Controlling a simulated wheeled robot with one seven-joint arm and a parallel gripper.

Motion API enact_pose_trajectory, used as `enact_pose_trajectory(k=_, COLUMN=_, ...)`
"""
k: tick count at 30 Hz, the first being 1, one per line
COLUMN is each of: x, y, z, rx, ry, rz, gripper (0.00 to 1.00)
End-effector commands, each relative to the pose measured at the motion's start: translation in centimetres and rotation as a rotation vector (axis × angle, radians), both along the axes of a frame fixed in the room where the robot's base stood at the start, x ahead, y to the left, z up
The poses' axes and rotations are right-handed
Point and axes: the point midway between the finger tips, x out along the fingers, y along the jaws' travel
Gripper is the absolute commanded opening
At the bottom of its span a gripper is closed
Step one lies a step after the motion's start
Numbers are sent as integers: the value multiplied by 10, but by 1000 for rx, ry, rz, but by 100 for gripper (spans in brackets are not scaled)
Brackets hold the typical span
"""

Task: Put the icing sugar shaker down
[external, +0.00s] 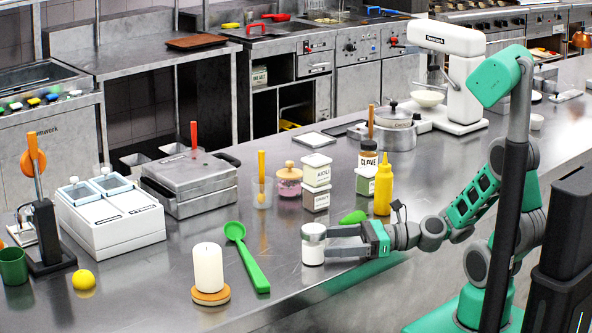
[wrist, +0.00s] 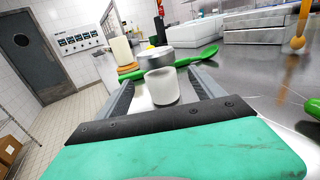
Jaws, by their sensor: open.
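The icing sugar shaker (external: 313,247) is a small white cylinder with a grey metal top. It stands upright on the steel counter (external: 345,290) near its front edge. My gripper (external: 330,243) is open, with its fingers reaching level around the shaker from the right. In the wrist view the shaker's grey top (wrist: 168,60) and white body (wrist: 161,86) show between the spread fingers of my gripper (wrist: 165,92). Whether a finger touches the shaker I cannot tell.
A green spoon (external: 247,255) lies left of the shaker, with a candle (external: 208,268) on a wooden base beyond it. A green object (external: 353,217) and a yellow squeeze bottle (external: 383,190) are behind my gripper. Labelled containers (external: 316,183) stand farther back.

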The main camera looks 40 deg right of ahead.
Motion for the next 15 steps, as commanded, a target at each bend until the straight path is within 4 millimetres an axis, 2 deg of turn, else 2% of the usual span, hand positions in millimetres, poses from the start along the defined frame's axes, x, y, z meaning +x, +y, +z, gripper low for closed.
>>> enact_pose_trajectory(k=9, x=19, y=32, z=2, rx=-2, ry=0, rz=4, gripper=77)
enact_pose_trajectory(k=15, x=26, y=40, z=3, rx=0, ry=-2, rz=-2, gripper=77)
